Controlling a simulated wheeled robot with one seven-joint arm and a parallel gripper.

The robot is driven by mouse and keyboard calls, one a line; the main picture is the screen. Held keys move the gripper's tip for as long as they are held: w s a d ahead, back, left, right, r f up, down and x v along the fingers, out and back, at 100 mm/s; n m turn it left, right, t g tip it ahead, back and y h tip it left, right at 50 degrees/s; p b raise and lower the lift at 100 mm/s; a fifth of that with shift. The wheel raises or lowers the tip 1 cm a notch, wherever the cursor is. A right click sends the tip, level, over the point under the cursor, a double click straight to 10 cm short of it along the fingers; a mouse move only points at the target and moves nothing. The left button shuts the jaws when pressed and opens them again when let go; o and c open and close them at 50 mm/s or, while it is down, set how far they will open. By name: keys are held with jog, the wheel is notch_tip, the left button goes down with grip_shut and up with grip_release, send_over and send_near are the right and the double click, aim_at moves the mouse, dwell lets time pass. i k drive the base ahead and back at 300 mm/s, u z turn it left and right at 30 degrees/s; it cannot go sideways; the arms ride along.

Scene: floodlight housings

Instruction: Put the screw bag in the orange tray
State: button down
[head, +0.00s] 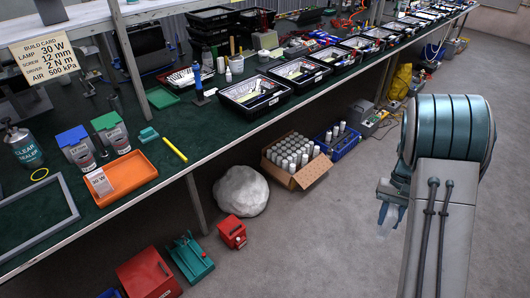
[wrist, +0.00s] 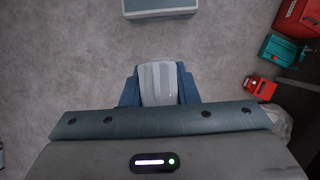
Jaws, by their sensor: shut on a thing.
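My gripper (head: 390,192) hangs over the open floor at the right of the head view, well away from the table. In the wrist view its two blue fingers (wrist: 159,72) are shut on a pale, translucent thing, which I take to be the screw bag (wrist: 158,88). The bag also shows below the fingers in the head view (head: 387,217); its contents are too small to make out.
Blue and green bins (head: 108,128) stand behind the tray, and a yellow stick (head: 174,150) lies right of it. A grey frame (head: 40,215) lies left. A carton of cylinders (head: 297,160), a white sack (head: 240,190) and red boxes (head: 148,275) stand on the floor.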

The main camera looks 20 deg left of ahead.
aim_at(125, 182)
jog(key=u, duration=2.2)
jog(key=i, duration=2)
